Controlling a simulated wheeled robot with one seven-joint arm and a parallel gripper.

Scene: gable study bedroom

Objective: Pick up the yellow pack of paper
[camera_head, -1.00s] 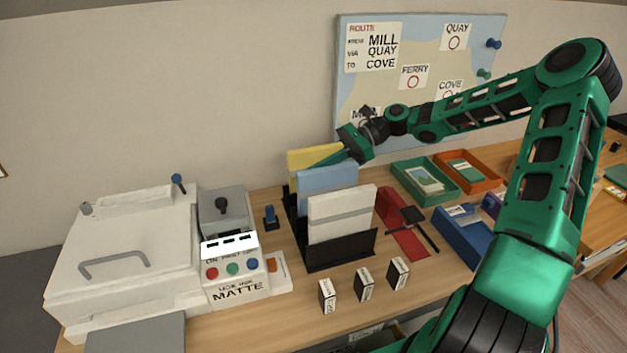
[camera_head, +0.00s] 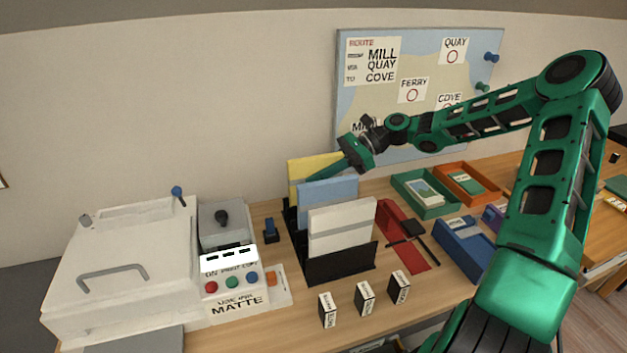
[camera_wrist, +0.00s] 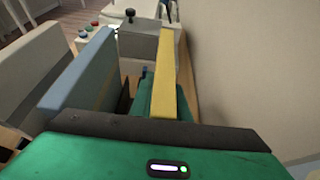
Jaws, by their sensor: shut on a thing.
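The yellow pack of paper (camera_head: 313,167) stands upright at the back of the black rack (camera_head: 343,264), behind a blue pack (camera_head: 328,188) and a white pack (camera_head: 342,222). My gripper (camera_head: 330,170) reaches in from the right and is shut on the yellow pack near its upper part. In the wrist view the yellow pack (camera_wrist: 167,85) runs away from my gripper as a narrow edge, with the blue pack (camera_wrist: 80,78) to its left. The yellow pack's lower part is hidden by the blue pack in the head view.
A white machine (camera_head: 125,265) with a button panel stands to the left. Several small boxes stand in front. The wall is close behind the yellow pack.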

